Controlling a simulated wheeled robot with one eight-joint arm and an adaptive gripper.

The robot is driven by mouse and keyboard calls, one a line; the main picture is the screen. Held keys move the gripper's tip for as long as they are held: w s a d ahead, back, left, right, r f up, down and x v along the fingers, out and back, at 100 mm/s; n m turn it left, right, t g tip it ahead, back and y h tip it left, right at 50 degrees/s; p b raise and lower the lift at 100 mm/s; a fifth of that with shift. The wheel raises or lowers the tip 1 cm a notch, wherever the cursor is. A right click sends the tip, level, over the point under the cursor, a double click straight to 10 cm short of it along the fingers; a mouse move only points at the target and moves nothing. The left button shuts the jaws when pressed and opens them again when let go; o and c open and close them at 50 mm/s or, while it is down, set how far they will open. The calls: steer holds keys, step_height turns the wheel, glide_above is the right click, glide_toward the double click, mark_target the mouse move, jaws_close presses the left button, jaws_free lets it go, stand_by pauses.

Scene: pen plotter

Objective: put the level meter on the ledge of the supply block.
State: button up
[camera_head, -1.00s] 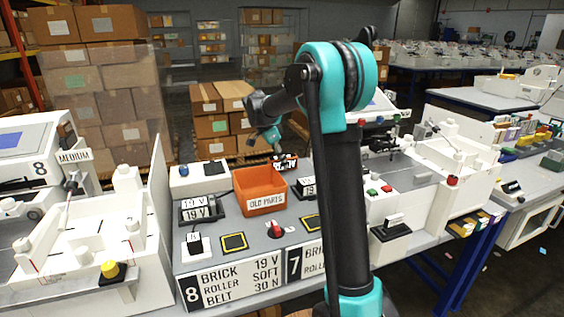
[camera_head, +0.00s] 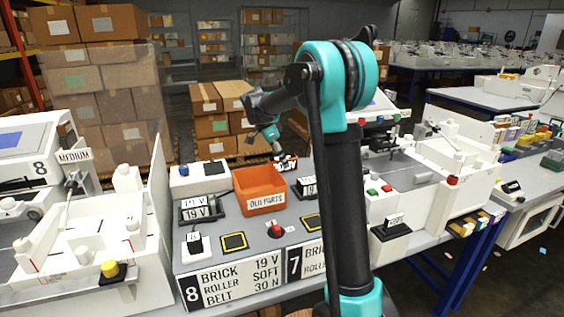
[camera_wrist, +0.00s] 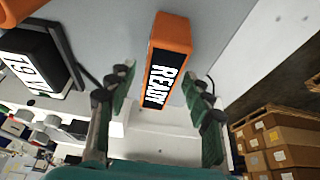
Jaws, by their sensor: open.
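An orange box with a black READY display (camera_wrist: 160,75), which looks like the level meter, stands on the grey bench top. It shows small behind the orange bin in the head view (camera_head: 287,166). My gripper (camera_wrist: 160,92) is open, with one finger on each side of its near end. Gaps show between both fingers and the box; I cannot tell if either touches. In the head view my gripper (camera_head: 277,151) is small and partly covers the display. A black block reading 19 V (camera_head: 308,187), perhaps the supply block, stands right of the bin; it is at left in the wrist view (camera_wrist: 35,60).
The orange OLD PARTS bin (camera_head: 262,205) stands close by on the bench. A second 19 V block (camera_head: 203,208) is left of it. A red button (camera_head: 275,229) sits in front. My arm hides part of the bench. Cartons (camera_wrist: 275,140) stand beyond the bench edge.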

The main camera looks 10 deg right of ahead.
steer(key=v, duration=1)
steer(key=shift+r, duration=0.4)
steer(key=shift+s+a, duration=0.1)
